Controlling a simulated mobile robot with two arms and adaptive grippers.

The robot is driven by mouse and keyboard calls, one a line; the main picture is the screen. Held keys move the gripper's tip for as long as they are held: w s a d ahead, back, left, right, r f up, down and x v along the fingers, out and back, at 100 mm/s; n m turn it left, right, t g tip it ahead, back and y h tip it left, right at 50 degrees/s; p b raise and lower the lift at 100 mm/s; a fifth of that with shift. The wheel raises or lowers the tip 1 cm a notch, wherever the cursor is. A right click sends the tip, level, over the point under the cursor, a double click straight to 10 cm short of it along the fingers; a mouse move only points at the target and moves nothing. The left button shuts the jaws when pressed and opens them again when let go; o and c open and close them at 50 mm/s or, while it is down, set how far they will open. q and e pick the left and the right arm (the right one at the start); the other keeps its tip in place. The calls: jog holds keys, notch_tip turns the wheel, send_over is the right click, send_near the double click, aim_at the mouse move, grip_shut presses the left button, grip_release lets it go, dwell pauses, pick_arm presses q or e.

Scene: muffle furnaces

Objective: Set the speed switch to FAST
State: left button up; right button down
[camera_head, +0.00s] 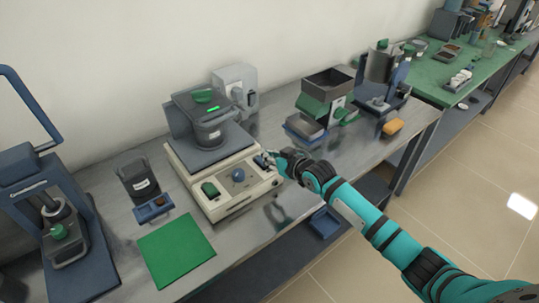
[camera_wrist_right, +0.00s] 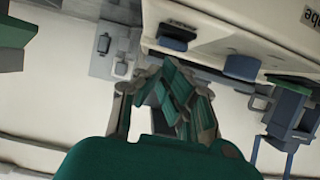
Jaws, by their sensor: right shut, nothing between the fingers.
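A cream machine (camera_head: 222,205) stands on the bench, with a green rocker switch (camera_head: 210,189) and a blue knob (camera_head: 238,175) on its sloped front panel. My right gripper (camera_head: 264,160) is at the panel's right end, shut and empty, and covers part of that area. In the right wrist view, my right gripper's fingers (camera_wrist_right: 168,85) are close to the cream body. Two dark blue parts, one a block (camera_wrist_right: 177,34) and one a rounded part (camera_wrist_right: 241,67), show there. Which is the speed switch, its setting, and whether the fingers touch it, I cannot tell. My left gripper is not in view.
A dark container (camera_head: 208,130) sits on the machine's top plate. A grey cup (camera_head: 138,177), blue tray (camera_head: 153,208) and green mat (camera_head: 176,249) are at the left. A blue press (camera_head: 50,235) stands far left. Other devices (camera_head: 322,105) stand behind my right arm.

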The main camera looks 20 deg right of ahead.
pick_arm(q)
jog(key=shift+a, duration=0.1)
pick_arm(e)
jog(key=shift+f, duration=0.15)
jog(key=shift+f, duration=0.2)
jog(key=b, duration=0.1)
jog(key=t+b, duration=0.1)
jog(key=b, duration=0.1)
jog(key=shift+s+f+y, duration=0.2)
jog(key=shift+f+y, duration=0.1)
jog(key=shift+f, duration=0.05)
notch_tip(320, 180, up, 4)
jog(key=p, duration=0.4)
jog(key=shift+r, duration=0.1)
pick_arm(q)
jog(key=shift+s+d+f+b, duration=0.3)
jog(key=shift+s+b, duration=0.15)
jog(key=shift+b, duration=0.4)
pick_arm(e)
jog(key=s+d, duration=0.3)
jog(key=s, duration=0.7)
jog(key=shift+d+r, duration=0.35)
jog(key=shift+r, duration=0.05)
